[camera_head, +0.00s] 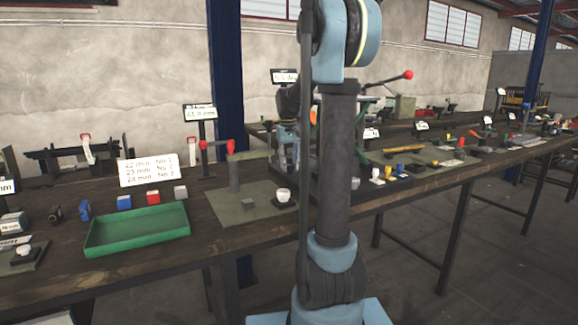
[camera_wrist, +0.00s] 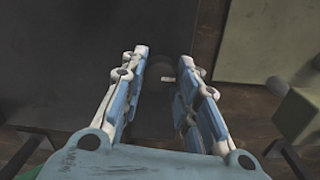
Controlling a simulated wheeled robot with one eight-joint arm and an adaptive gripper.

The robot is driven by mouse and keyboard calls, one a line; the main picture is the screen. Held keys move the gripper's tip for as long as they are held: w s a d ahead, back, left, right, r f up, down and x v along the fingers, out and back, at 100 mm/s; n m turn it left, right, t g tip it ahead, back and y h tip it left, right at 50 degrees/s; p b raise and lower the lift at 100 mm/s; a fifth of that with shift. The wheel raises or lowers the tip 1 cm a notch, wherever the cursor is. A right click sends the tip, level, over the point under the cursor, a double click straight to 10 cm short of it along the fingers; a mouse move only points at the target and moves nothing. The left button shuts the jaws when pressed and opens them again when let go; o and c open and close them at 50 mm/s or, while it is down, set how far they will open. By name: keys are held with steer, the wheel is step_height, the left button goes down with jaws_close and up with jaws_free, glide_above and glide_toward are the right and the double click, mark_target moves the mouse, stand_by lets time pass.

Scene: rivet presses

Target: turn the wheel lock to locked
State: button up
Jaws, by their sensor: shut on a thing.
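My gripper (camera_wrist: 163,62) shows in the wrist view with its two light-blue and white fingers apart, one on each side of a dark rounded part (camera_wrist: 160,84). It is shut on this part, which carries a small pale mark near the right fingertip. I cannot tell whether this part is the wheel lock or how it is turned. In the head view my gripper (camera_head: 284,148) points down over the bench beside a dark press, partly behind my own arm. The press's lever with a red ball end (camera_head: 408,75) rises to the right. The wheel lock cannot be made out there.
A green tray (camera_head: 137,230) lies on the wooden bench at left, below a white size sign (camera_head: 147,170). Small parts line the bench at right.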

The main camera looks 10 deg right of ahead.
mark_target(289, 165)
steer(key=shift+w, duration=0.1)
steer(key=o, duration=1.1)
steer(key=shift+c, duration=0.2)
steer(key=shift+a+r, duration=0.15)
steer(key=shift+r, duration=3.55)
